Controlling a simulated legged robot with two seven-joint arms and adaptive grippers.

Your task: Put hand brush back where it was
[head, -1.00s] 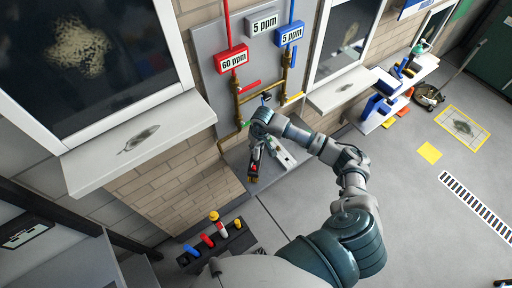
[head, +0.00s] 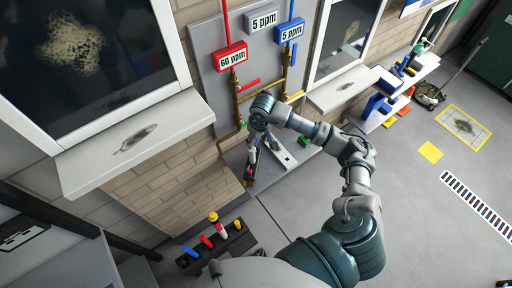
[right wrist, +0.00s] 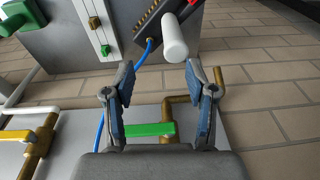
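My right gripper (head: 257,128) is at the wall panel, above the low grey ledge. In the right wrist view the right gripper (right wrist: 159,76) has its two blue-padded fingers spread, with nothing held between them. A white cylinder (right wrist: 174,38) sits beyond the fingertips, beside a dark part with yellow marks. I cannot name a hand brush with certainty. Blue items (head: 376,106) that may be brushes stand on the white shelf at the right. My left gripper is not in view.
Brass pipes (head: 237,103) and a green lever (right wrist: 150,129) are close to the right gripper. A dark narrow tool (head: 250,165) is on the ledge (head: 282,168) below it. A dark rack (head: 236,242) with coloured-topped items stands in front.

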